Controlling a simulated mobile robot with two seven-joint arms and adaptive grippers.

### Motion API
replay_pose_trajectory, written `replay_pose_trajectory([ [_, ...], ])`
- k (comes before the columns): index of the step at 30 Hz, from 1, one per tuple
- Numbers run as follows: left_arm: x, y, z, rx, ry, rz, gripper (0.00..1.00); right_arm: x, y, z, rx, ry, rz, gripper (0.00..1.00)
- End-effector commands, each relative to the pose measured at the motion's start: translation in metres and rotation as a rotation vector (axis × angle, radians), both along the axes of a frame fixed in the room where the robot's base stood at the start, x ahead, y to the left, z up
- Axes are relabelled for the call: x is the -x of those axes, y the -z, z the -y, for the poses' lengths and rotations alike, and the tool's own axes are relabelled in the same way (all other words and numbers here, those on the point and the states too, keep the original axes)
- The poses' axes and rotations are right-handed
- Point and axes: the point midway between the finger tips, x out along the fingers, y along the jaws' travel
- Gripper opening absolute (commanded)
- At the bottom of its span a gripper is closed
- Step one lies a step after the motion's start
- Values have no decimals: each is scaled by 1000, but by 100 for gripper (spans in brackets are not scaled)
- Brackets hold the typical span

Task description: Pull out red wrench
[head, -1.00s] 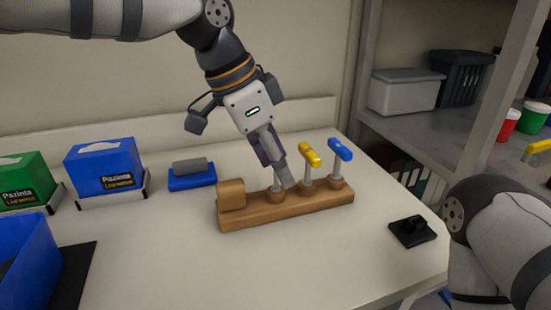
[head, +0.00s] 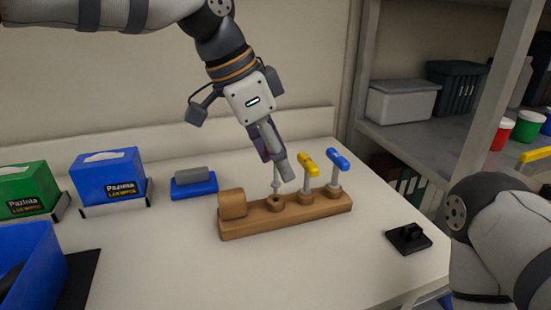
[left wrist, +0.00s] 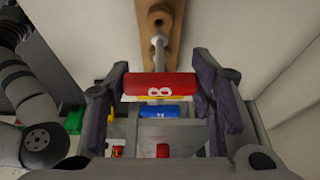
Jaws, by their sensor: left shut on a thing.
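My left gripper (head: 270,155) is shut on the red wrench, above the wooden rack (head: 240,228). In the left wrist view the wrench's red handle (left wrist: 160,86), marked with an 8, sits crosswise between the two fingers. In the head view the fingers hide the handle, and only the wrench's thin metal shaft (head: 276,180) shows below them. The shaft's lower end is just above the leftmost hole. A yellow-handled wrench (head: 308,163) and a blue-handled wrench (head: 338,160) stand upright in the rack to the right. My right gripper is out of view.
A black holder (head: 408,238) lies to the right on the table. A blue block with a grey top (head: 194,183) is behind the rack. Blue (head: 108,178) and green (head: 28,193) boxes and a blue bin (head: 40,260) are at left. The front middle of the table is clear.

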Motion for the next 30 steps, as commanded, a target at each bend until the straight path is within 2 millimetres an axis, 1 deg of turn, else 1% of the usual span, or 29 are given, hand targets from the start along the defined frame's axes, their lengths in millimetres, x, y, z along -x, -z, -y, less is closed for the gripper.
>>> replay_pose_trajectory([
  [8, 0, 0, 0, -1, 0, -1, 21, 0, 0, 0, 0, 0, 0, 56],
  [21, 0, -30, 0, -1, -1, 2, 21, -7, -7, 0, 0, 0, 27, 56],
  [30, -2, -30, 1, 3, 3, -1, 21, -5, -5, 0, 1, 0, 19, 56],
])
